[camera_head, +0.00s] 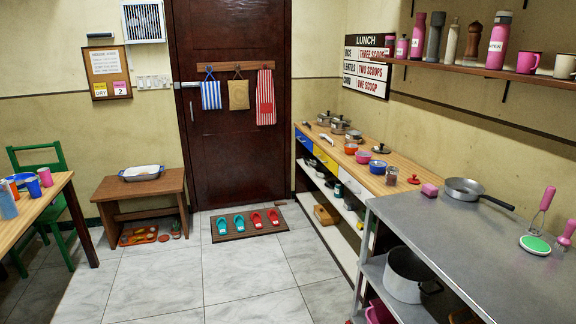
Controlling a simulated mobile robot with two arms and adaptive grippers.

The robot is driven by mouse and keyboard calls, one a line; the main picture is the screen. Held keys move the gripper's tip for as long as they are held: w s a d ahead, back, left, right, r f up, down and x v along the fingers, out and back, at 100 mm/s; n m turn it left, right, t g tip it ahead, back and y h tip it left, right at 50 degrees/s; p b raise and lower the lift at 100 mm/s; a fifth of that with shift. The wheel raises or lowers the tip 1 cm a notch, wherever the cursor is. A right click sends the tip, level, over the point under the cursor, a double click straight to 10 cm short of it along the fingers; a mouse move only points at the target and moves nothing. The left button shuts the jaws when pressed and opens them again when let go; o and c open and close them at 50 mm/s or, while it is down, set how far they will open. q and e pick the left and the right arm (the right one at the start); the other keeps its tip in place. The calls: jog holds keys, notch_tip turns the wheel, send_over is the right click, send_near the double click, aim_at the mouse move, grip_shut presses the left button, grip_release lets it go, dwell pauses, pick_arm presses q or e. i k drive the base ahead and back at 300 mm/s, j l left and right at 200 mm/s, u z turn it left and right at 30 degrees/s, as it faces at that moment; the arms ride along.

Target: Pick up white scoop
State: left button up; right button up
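A small pale utensil (326,139) lies on the wooden counter (338,156) in front of the lidded pots. It may be the white scoop, but it is too small to tell. No other white scoop can be made out. Neither of my grippers shows in the head view.
A grey metal table (450,235) at right holds a frying pan (464,189). Slippers lie on a doormat (226,237). The tiled floor (200,275) in the middle is clear.

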aim_at(322, 136)
jog(key=i, duration=2)
jog(key=i+z, duration=0.25)
jog(key=i+j+z, duration=0.15)
jog(key=i+z, duration=0.15)
